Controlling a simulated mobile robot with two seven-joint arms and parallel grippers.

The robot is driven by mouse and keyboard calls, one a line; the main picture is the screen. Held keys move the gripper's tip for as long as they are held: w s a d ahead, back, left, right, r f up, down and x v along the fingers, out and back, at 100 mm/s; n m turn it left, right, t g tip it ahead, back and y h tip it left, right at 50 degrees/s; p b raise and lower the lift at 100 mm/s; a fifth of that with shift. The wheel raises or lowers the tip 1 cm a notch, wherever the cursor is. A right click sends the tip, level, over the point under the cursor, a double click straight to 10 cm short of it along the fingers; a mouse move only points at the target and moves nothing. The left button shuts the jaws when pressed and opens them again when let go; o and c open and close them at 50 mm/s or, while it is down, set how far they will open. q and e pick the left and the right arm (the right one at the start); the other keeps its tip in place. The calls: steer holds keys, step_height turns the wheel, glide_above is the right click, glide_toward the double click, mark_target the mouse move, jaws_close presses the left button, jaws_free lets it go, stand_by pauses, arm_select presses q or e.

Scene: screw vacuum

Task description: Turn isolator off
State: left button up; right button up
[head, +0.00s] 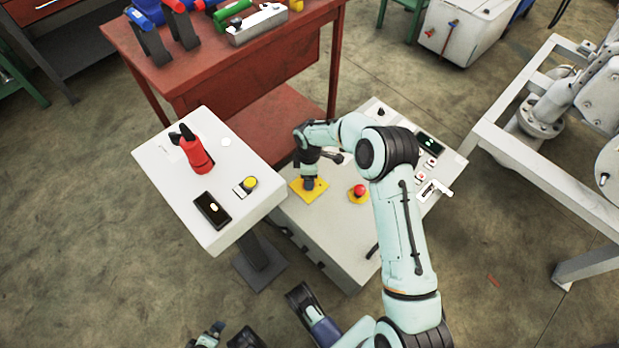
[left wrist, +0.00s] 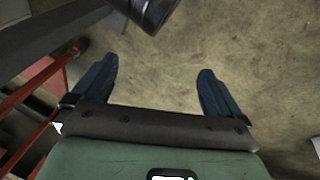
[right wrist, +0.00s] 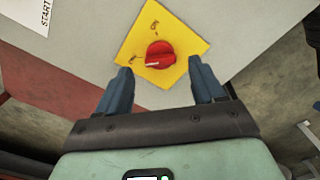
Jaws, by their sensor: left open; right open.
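The isolator is a red rotary knob (right wrist: 160,54) on a yellow plate (right wrist: 185,37), on the sloping grey panel. Its white mark points to the lower left in the right wrist view. Two small labels are on the plate, blurred and turned. My right gripper (right wrist: 160,70) is open, with its two blue fingertips either side of the knob's near edge in that view; I cannot tell whether they touch it. In the head view the yellow plate (head: 299,194) shows under my right gripper, which hides the knob. My left gripper (left wrist: 158,84) is open and empty over the floor.
A red emergency button (head: 359,190) on a yellow base sits right of the isolator. A white pedestal table (head: 175,175) holding a red tool (head: 195,152) stands left. A red workbench (head: 215,65) is behind. A white metal frame (head: 515,100) stands right.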

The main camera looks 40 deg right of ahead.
arm_select(q)
steer(key=shift+g+h, duration=0.4)
steer(key=shift+g, duration=0.2)
steer(key=s, duration=0.1)
steer(key=s+d+r+p, duration=0.2)
steer(key=s, duration=0.1)
steer(key=shift+r, duration=0.2)
arm_select(e)
step_height(320, 180, up, 10)
arm_select(q)
steer(key=shift+s, duration=0.1)
arm_select(e)
steer(key=shift+s, duration=0.1)
